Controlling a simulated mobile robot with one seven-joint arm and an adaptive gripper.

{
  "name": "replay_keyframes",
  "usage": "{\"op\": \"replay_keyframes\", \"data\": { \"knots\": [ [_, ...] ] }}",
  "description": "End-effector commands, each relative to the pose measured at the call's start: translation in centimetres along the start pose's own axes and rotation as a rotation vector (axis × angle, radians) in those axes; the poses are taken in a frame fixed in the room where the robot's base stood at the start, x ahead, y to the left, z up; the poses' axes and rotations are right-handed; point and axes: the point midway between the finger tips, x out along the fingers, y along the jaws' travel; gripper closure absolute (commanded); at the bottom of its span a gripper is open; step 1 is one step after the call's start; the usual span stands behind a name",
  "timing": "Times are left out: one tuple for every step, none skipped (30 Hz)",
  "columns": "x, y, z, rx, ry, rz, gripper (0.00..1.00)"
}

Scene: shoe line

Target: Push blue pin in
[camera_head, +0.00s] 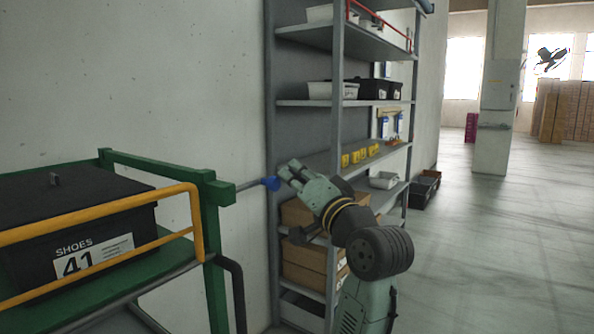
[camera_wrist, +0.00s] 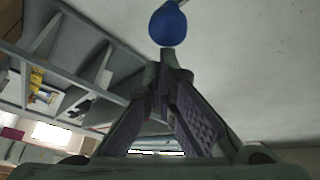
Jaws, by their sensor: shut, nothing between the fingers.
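The blue pin (camera_head: 271,183) is a blue knob on a grey rod that sticks out to the right from the post of the green frame (camera_head: 219,190). In the wrist view the blue knob (camera_wrist: 167,25) is just beyond my fingertips, near the top centre. My gripper (camera_head: 285,174) is shut and empty, with its tips right beside the knob in the head view. I cannot tell whether the tips touch the knob. The far end of the rod inside the post is hidden.
A black box marked SHOES 41 (camera_head: 80,225) sits on the green frame behind a yellow bar (camera_head: 100,212). A grey shelf rack (camera_head: 340,103) with bins and cartons stands behind my arm. Open floor (camera_head: 500,250) lies to the right.

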Motion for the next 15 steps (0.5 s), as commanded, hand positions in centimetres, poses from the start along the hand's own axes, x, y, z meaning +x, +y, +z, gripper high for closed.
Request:
{"op": "replay_keyframes", "data": {
  "knots": [
    [0.0,0.0,0.0,0.000,0.000,0.000,1.00],
    [0.0,0.0,0.0,0.000,0.000,0.000,1.00],
    [0.0,0.0,0.0,0.000,0.000,0.000,1.00],
    [-0.1,-0.1,0.1,-0.001,0.000,0.000,1.00],
    [-0.1,-0.3,0.2,-0.001,0.000,-0.001,1.00],
    [-0.3,-0.7,0.6,-0.002,-0.001,-0.002,1.00],
    [-0.6,-1.1,0.9,-0.003,0.000,-0.003,1.00],
    [-0.8,-1.5,1.2,-0.003,-0.001,-0.004,1.00],
    [-1.2,-2.0,1.8,-0.003,-0.001,-0.003,1.00],
    [-1.4,-2.4,2.1,-0.003,0.000,-0.003,1.00],
    [-1.6,-2.8,2.4,-0.003,0.000,-0.003,1.00],
    [-1.9,-3.3,2.7,-0.002,0.000,-0.003,1.00],
    [-2.1,-3.5,3.0,-0.002,-0.001,-0.002,1.00],
    [-2.2,-3.7,3.2,-0.002,-0.001,-0.002,1.00],
    [-2.3,-3.9,3.3,-0.002,0.000,-0.002,1.00]
  ]
}}
